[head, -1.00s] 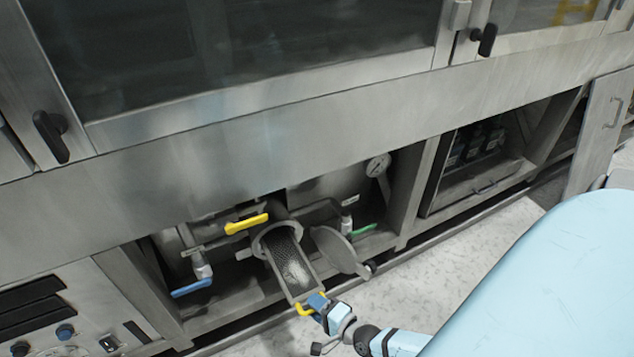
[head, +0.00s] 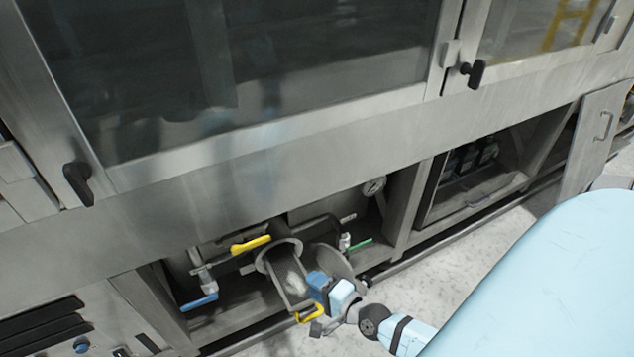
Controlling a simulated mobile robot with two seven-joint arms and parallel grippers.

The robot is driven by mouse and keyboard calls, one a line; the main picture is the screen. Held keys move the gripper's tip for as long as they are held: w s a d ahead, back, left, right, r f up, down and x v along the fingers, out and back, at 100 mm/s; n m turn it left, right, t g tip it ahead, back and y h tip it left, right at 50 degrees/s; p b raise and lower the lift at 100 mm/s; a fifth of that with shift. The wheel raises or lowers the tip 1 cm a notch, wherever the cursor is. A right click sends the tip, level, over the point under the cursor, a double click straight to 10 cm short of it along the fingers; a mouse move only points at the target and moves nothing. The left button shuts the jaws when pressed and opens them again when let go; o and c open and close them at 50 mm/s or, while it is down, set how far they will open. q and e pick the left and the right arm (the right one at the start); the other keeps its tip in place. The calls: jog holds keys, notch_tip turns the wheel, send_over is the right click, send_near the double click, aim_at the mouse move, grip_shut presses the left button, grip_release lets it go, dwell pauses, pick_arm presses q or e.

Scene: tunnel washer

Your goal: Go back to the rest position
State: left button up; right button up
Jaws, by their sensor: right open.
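My right gripper (head: 312,300), blue with its arm coming in from the lower right, is in front of the open strainer housing (head: 272,252) under the washer. A strainer basket (head: 291,275) with pale matter in it sticks out of the housing. A yellow loop-shaped handle (head: 309,314) shows at the basket's near end, right beside the gripper. The gripper is open; whether it touches the handle I cannot tell. The round lid (head: 330,262) hangs open to the right, partly hidden behind the gripper. My left gripper is not in view.
Around the housing are a yellow lever (head: 251,243), a blue lever (head: 199,302), a green lever (head: 360,243) and a gauge (head: 374,187). The washer's steel front (head: 270,155) overhangs them. An open panel (head: 595,140) stands at the right. Pale floor (head: 450,265) is clear in front.

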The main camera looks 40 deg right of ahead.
jog(key=shift+s+a+r, duration=0.1)
jog(key=shift+a+r, duration=0.05)
jog(key=shift+r, duration=0.25)
jog(key=shift+f, duration=0.1)
